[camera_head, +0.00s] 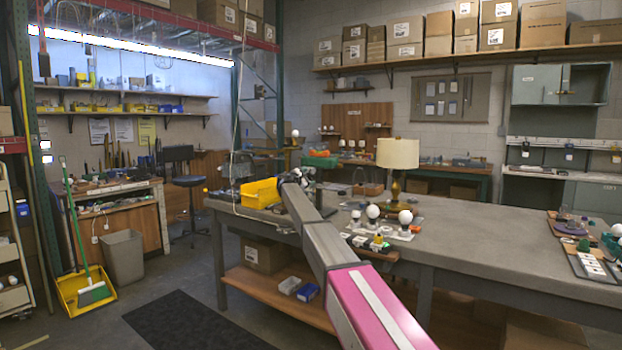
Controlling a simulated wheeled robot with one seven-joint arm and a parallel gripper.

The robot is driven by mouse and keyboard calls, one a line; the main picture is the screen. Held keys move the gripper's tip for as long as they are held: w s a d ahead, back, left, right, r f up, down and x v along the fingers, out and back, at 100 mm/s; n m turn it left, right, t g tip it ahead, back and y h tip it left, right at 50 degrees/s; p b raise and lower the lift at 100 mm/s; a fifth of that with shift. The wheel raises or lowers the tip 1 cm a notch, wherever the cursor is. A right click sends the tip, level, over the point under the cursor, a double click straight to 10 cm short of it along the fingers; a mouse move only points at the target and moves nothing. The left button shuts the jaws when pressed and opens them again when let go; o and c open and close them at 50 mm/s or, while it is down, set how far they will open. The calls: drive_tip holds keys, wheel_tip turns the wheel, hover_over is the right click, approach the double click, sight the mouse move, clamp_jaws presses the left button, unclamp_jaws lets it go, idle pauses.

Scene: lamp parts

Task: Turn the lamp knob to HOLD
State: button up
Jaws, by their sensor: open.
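A table lamp with a cream shade (398,153) and a brass-coloured base (395,187) stands upright on the grey workbench. In front of it, white round bulbs (405,217) stand on small white holders near the bench's front edge. Small parts with green and yellow pieces (379,244) lie just in front of the bulbs. I cannot make out which part is the lamp knob, nor any HOLD mark. My arm reaches over the bench, and my gripper (298,176) is at its far end, left of the bulbs and lamp. It is open; its fingers are small and partly hidden by the arm.
A yellow bin (261,192) sits beside my gripper at the bench's left end. A tray of small parts (592,264) lies at the right. The bench top (480,225) between the bulbs and that tray is clear. A stool (187,182) stands farther back left.

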sight(311, 176)
drive_tip(key=x, duration=0.3)
drive_tip(key=shift+w, duration=0.15)
drive_tip(key=shift+d, duration=0.1)
drive_tip(key=c, duration=0.9)
